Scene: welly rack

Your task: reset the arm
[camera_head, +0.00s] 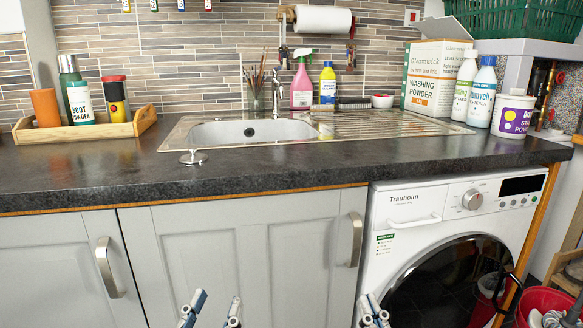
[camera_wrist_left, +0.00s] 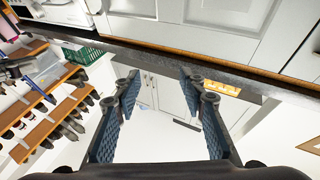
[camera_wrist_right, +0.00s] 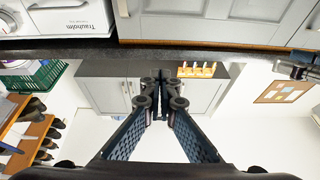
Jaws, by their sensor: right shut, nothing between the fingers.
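My left gripper (camera_head: 216,304) is low in the head view, in front of the grey cupboard doors. Its fingers are apart and it is empty; it also shows open in the left wrist view (camera_wrist_left: 160,85). My right gripper (camera_head: 371,304) is at the bottom edge of the head view, in front of the left side of the washing machine (camera_head: 445,235). Its fingertips are together in the right wrist view (camera_wrist_right: 162,84), with nothing between them. Both grippers are below the worktop level in the head picture and touch nothing that I can see.
The dark worktop (camera_head: 300,165) spans the view, with a sink (camera_head: 253,131), a wooden tray (camera_head: 85,131) of bottles, a washing powder box (camera_head: 437,75) and a white tub (camera_head: 513,115). Cupboard handles (camera_head: 356,240) stick out. A red bucket (camera_head: 545,300) stands at lower right.

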